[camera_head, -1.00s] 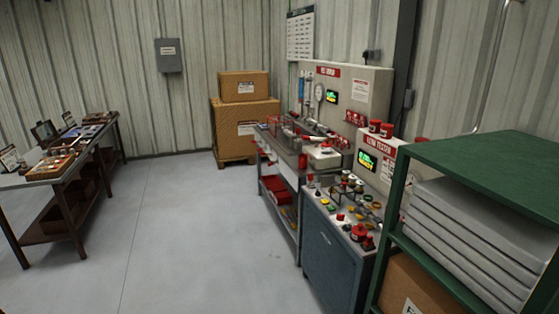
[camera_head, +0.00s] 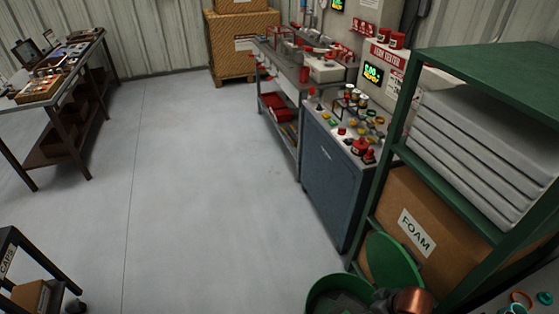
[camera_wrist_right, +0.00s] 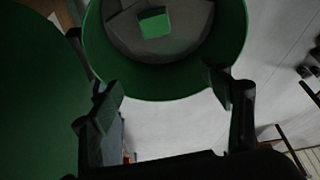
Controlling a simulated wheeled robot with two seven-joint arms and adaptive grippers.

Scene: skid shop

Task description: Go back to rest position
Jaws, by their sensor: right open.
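The green bin also shows at the bottom of the head view (camera_head: 322,291), cut off by the edge. My left gripper is in no view.
A green shelf rack (camera_head: 488,72) with grey slabs (camera_head: 478,150) and a FOAM box (camera_head: 415,232) stands close on the right. A blue cabinet (camera_head: 328,180) and workbench (camera_head: 290,66) are behind it. A brown table (camera_head: 84,52) is far left, a dark cart (camera_head: 40,262) near left. The middle floor is clear.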

